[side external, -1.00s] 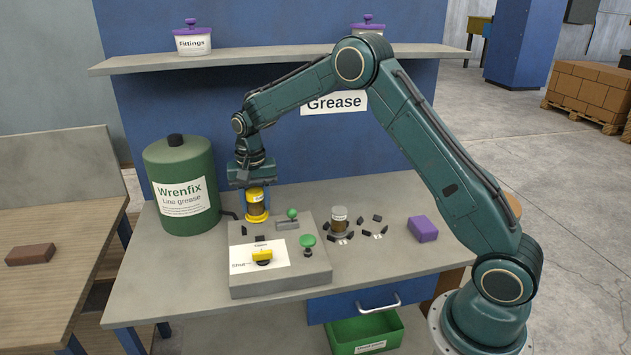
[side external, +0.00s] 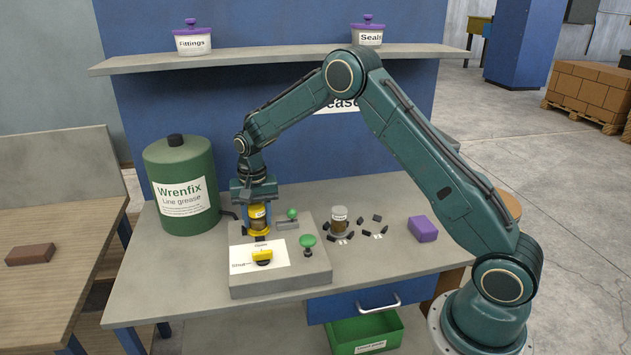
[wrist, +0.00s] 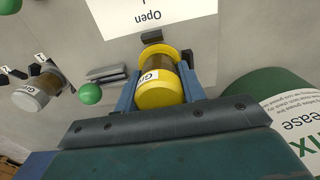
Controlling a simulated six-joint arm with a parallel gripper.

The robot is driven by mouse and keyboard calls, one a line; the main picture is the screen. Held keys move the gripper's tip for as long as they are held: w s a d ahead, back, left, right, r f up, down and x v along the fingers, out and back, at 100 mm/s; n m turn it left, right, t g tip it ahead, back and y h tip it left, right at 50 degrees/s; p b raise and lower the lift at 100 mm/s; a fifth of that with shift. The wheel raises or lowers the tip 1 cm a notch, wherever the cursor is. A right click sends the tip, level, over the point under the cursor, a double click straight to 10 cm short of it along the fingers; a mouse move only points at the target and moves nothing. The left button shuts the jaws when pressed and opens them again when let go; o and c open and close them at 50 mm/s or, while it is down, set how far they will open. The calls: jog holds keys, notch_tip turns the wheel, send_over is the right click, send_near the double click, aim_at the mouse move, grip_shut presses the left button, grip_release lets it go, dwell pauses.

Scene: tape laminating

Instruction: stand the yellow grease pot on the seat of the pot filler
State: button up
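The yellow grease pot (side external: 257,213) has a yellow lid, a brown see-through body and a yellow foot; in the wrist view (wrist: 160,88) it lies between my fingers. My gripper (side external: 257,213) points down, its blue fingers close against both sides of the pot. The pot stands upright at the back left of the grey pot filler (side external: 300,283). I cannot tell whether its foot touches the filler. The seat under it is hidden; a small dark block (wrist: 152,37) shows just beside the foot.
The filler has a yellow knob (side external: 262,258) on a white Open/Shut plate, a green-topped plunger (side external: 307,240) and a green ball lever (side external: 292,213). The green Wrenfix drum (side external: 181,185) stands close left.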

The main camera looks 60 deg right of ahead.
aim_at(256, 205)
jog(key=o, duration=0.4)
jog(key=shift+r, duration=0.1)
notch_tip(256, 205, up, 11)
jog(key=shift+r, duration=0.55)
dwell(0.6)
